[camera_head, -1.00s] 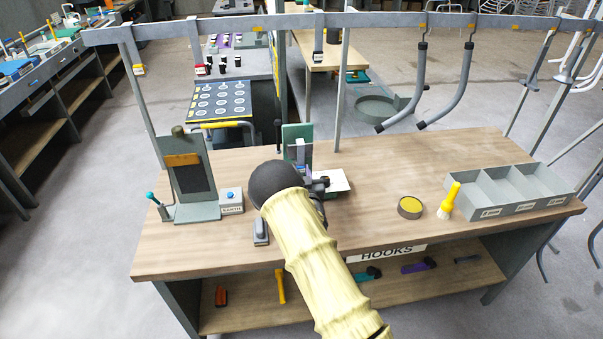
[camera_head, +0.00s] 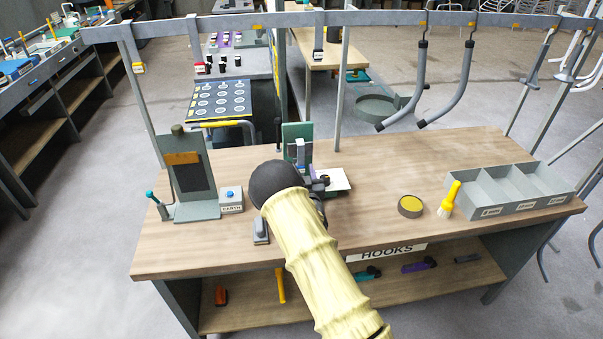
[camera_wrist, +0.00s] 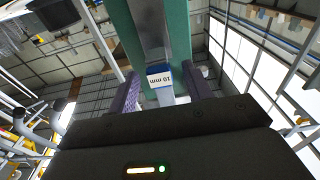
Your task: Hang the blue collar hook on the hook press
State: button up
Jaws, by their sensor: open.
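The green press-like stand (camera_head: 297,133), which I take for the hook press, rises from the bench behind my wrist. Its green uprights (camera_wrist: 181,35) fill the upper middle of the wrist view. A grey piece with a blue band and a white "10 mm" label (camera_wrist: 160,79) stands between them. I cannot tell whether this is the blue collar hook or part of the press. My gripper (camera_wrist: 163,92) is open, with one finger on either side of that piece. Contact is not clear. In the head view my dark wrist hides most of the gripper and the stand's base.
A board stand (camera_head: 190,170) and a small labelled box (camera_head: 231,199) are left on the bench. A yellow-topped tin (camera_head: 410,206), a brush (camera_head: 449,200) and a grey divided bin (camera_head: 510,190) are right. Bent tubes (camera_head: 452,100) hang from the overhead rail (camera_head: 270,24). Coloured tools lie on the lower shelf (camera_head: 320,297).

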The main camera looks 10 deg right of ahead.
jog(key=s, duration=0.8)
jog(key=shift+f, duration=0.3)
dwell(0.4)
dwell(0.7)
jog(key=s+r+g, duration=0.3)
jog(key=s+g, duration=0.2)
jog(key=s, duration=0.5)
jog(key=s+d+r+g, duration=0.1)
jog(key=s+r+g, duration=0.2)
jog(key=s+g, duration=0.3)
jog(key=s+d+r+g, duration=0.1)
jog(key=s+g, duration=0.4)
jog(key=s, duration=1)
jog(key=shift+d+r, duration=0.2)
jog(key=shift+r, duration=0.7)
